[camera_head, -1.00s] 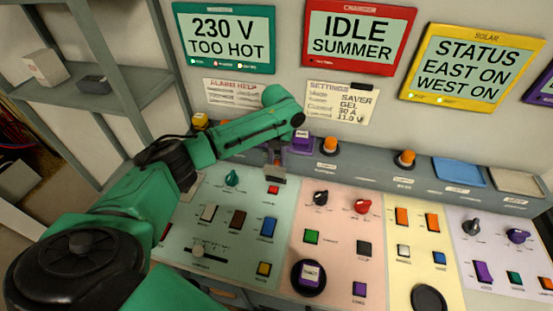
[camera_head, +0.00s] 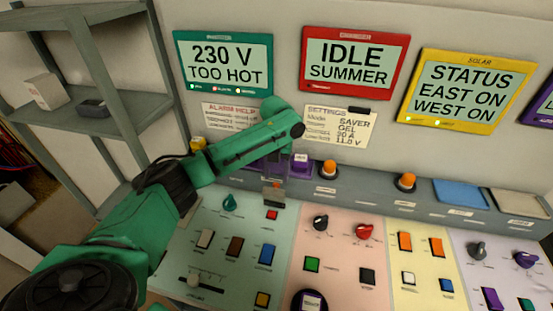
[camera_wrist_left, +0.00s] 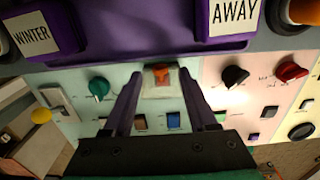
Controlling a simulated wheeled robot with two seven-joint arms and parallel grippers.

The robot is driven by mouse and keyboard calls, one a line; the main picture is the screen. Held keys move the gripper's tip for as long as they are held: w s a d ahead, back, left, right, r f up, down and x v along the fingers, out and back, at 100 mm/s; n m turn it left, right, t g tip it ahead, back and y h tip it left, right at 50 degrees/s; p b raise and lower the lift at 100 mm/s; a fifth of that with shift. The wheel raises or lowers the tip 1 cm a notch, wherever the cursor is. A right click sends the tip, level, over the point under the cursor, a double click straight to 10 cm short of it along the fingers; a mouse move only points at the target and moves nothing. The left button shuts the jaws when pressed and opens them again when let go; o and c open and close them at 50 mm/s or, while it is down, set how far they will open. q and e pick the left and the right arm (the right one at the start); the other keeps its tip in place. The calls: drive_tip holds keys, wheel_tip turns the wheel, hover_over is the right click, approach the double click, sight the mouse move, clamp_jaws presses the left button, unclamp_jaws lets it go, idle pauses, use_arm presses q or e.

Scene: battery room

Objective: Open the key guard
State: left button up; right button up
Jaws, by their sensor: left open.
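The key guard (camera_wrist_left: 160,80) shows in the wrist view as a pale, squarish cover on the green panel, around an orange-red key. In the head view the guard (camera_head: 273,193) is a small grey piece with a red spot at the panel's back edge. Whether its lid is shut or raised I cannot tell clearly. My left gripper (camera_wrist_left: 159,84) is open and empty, with a dark purple finger on each side of the guard in the wrist view. Contact is not clear. In the head view my left gripper (camera_head: 276,172) is partly hidden by its arm. My right gripper is not in view.
A grey ledge behind the panel carries a purple AWAY sign (camera_wrist_left: 235,14), a WINTER sign (camera_wrist_left: 33,38) and orange buttons (camera_head: 329,168). Screens hang above.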

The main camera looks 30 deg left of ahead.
sight(277, 184)
use_arm(q)
wheel_tip(277, 184, up, 11)
drive_tip(key=b, duration=0.2)
drive_tip(key=shift+r, duration=0.2)
